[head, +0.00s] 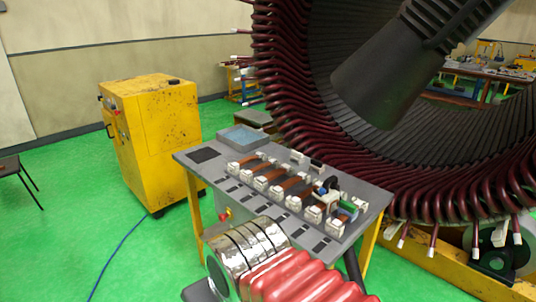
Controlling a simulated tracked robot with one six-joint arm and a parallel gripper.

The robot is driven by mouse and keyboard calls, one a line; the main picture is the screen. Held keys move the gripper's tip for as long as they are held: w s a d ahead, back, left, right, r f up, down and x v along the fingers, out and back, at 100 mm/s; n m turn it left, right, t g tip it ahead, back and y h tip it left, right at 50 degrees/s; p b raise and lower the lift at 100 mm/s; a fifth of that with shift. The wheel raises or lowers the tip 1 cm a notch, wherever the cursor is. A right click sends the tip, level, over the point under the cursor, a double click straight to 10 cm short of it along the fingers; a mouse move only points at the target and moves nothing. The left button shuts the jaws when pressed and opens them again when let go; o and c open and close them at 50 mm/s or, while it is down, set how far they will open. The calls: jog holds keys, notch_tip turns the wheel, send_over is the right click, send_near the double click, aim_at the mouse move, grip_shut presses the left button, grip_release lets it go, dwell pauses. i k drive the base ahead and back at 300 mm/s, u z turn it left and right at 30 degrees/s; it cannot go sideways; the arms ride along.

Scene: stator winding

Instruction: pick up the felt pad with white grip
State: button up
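Several brown felt pads with white grips lie in a slanting row on the grey table. One pad (268,180) lies near the middle of the row, with white blocks at its ends. Another pad (295,186) lies to its right. They are small in this view, and I cannot tell which one the task names. The right end of the row is crowded by a small dark item (330,186) and a green piece (348,207). I cannot make out my gripper or its fingertips in the head view.
The grey table (205,178) has a light blue tray (242,137) at its back left. A yellow cabinet (155,140) stands on the left. The large stator with dark red coils (290,110) rises close behind the table.

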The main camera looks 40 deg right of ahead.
aim_at(296, 155)
jog(key=u, duration=0.3)
jog(key=i, duration=2.1)
jog(key=z, duration=0.6)
jog(key=i, duration=0.6)
jog(key=z, duration=1)
jog(key=i, duration=0.7)
jog(key=z, duration=0.45)
